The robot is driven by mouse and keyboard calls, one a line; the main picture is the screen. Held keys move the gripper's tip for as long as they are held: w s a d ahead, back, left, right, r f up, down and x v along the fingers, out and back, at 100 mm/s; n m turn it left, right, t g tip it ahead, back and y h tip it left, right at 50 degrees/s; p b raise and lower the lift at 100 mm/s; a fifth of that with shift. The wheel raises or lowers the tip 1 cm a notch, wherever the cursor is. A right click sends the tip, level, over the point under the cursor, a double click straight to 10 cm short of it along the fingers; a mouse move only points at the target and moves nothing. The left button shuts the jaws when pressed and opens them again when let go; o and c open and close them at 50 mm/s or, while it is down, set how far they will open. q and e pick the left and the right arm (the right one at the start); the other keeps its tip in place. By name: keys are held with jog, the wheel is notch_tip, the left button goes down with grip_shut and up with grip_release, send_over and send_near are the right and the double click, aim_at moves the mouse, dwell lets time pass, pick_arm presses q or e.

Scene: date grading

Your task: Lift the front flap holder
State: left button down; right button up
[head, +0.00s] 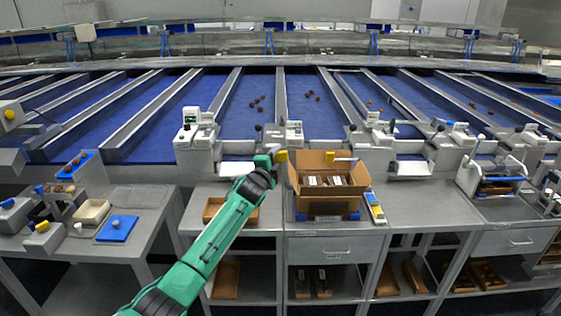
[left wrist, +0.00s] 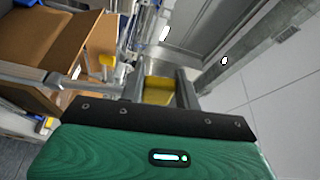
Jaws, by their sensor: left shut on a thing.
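An open cardboard carton (head: 304,185) stands on the bench with its flaps spread and some packs inside. My left gripper (head: 276,158) is at the carton's upper left side, shut on a yellow grip piece (head: 282,156), which looks like the front flap holder. In the left wrist view, the yellow piece (left wrist: 158,92) sits between the fingers, and the brown carton (left wrist: 60,45) is to the left. A second yellow-ended holder (head: 330,157) is at the carton's back flap; its yellow end (left wrist: 106,60) also shows in the wrist view. My right gripper is not in view.
A blue-and-yellow device (head: 375,207) lies just right of the carton. A shallow brown tray (head: 212,207) is left of it, partly behind my arm. Weighing machines (head: 283,134) line the back of the bench. Bench top right of the device is clear.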

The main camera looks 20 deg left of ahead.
pick_arm(q)
jog(key=shift+a+f, duration=0.1)
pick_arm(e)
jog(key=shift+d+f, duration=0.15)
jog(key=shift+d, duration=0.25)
pick_arm(q)
jog(key=c, duration=1)
grip_release()
jog(key=shift+a, duration=0.1)
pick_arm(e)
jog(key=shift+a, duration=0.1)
pick_arm(q)
jog(key=shift+s, duration=0.1)
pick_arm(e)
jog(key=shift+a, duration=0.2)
pick_arm(q)
jog(key=s+a+f+b, duration=0.1)
jog(key=s+b, duration=0.2)
jog(key=s, duration=1)
jog(key=shift+s+a, duration=0.25)
jog(key=shift+s, duration=0.05)
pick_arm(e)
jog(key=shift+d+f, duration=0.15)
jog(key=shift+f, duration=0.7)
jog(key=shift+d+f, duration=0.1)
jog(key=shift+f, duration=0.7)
